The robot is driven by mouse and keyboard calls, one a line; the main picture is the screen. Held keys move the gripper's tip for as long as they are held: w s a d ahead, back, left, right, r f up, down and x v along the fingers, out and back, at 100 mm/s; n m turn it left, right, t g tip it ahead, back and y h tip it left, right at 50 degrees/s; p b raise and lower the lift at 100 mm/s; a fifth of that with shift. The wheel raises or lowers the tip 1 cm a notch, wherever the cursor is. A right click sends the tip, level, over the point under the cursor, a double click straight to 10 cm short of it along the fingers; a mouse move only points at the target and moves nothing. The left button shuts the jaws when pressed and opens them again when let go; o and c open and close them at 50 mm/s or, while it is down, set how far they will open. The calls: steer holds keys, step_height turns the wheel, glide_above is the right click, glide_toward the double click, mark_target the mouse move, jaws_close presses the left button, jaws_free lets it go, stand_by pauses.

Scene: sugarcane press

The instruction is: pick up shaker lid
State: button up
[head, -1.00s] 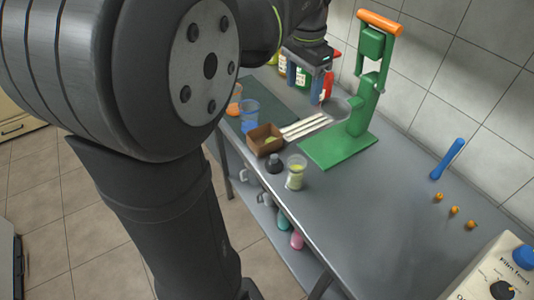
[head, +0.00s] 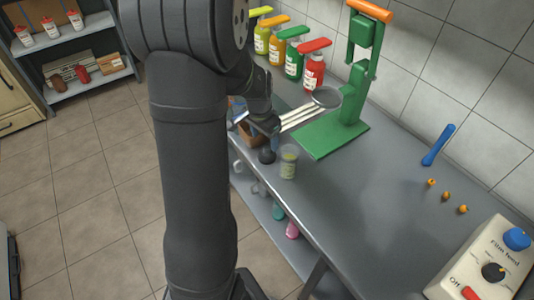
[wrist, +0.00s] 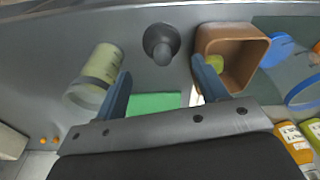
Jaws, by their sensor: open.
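The shaker lid, a dark grey dome with a narrow knob (head: 266,157), stands on the metal table beside the clear shaker cup (head: 288,164), which holds something pale green. In the wrist view the lid (wrist: 160,44) lies just beyond my fingertips, in line with the space between them. My gripper (wrist: 160,68) is open with nothing between its blue fingers. In the head view my gripper (head: 266,132) is just above the lid, partly hidden by my arm. The shaker cup (wrist: 98,76) lies left of the fingers in the wrist view.
A brown box (wrist: 244,83) with a green piece inside is close to the right finger. A blue cup (wrist: 280,48) is further right. The green press (head: 335,136) and several sauce bottles (head: 295,58) stand behind.

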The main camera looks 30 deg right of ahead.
mark_target(267, 147)
steer(key=shift+w+d+f, duration=0.1)
steer(key=shift+d+f, duration=0.15)
steer(key=shift+f, duration=0.95)
steer(key=shift+w+d+f, duration=0.1)
steer(key=shift+d+f, duration=0.1)
steer(key=shift+f, duration=1.05)
steer(key=shift+w+d+f, duration=0.1)
steer(key=shift+d+f, duration=0.15)
steer(key=shift+f, duration=0.95)
steer(key=c, duration=0.7)
